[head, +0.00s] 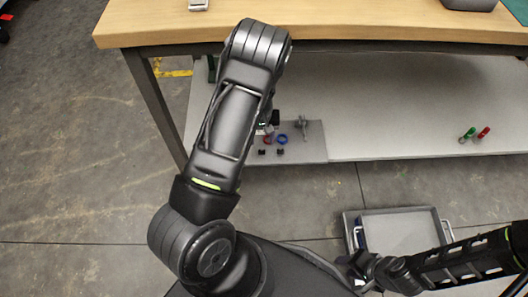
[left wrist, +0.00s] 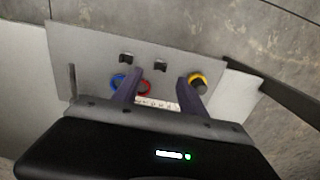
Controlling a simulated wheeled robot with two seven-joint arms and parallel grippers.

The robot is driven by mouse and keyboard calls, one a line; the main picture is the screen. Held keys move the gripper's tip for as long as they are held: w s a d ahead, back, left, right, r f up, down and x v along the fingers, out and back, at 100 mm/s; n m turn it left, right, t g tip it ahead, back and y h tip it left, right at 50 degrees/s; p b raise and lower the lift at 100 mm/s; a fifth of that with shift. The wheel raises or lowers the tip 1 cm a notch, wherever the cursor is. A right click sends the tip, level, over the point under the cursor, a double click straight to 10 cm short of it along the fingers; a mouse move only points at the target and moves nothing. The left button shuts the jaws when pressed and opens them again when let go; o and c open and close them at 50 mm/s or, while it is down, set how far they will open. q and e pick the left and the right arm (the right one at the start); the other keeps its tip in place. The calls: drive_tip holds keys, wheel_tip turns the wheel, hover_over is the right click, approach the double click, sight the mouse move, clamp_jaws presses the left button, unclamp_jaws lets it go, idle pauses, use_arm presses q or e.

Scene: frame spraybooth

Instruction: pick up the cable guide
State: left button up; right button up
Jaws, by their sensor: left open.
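A grey board on the low shelf holds small parts. In the left wrist view these are two black clip-like pieces (left wrist: 126,58) and (left wrist: 160,65), a blue ring (left wrist: 117,82), a red ring (left wrist: 145,87), a yellow ring with a dark centre (left wrist: 197,80) and a pale marked strip (left wrist: 158,103). I cannot tell which part is the cable guide. My left gripper (left wrist: 160,88) is open over the board, its fingers apart near the red and yellow rings, with nothing visibly held. In the head view my arm mostly hides it. My right gripper (head: 364,266) is small and unclear near the floor tray.
The board (head: 312,150) lies at the left of the shelf (head: 400,110), under the wooden tabletop (head: 340,22). A green item (head: 467,134) and a red item (head: 484,132) lie further right. A grey tray (head: 405,232) stands on the floor. The middle of the shelf is clear.

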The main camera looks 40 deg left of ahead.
sight(262, 151)
use_arm(q)
drive_tip(key=shift+f, duration=0.1)
drive_tip(key=shift+s+f+b, duration=0.1)
drive_tip(key=shift+f+b, duration=0.25)
drive_tip(key=shift+f, duration=0.9)
drive_tip(key=shift+f, duration=0.1)
drive_tip(key=f+b, duration=0.1)
drive_tip(key=f, duration=0.1)
drive_tip(key=f+b, duration=0.1)
drive_tip(key=f, duration=0.2)
drive_tip(key=shift+w+a, duration=0.1)
drive_tip(key=shift+w, duration=0.1)
drive_tip(key=shift+c, duration=0.2)
clamp_jaws()
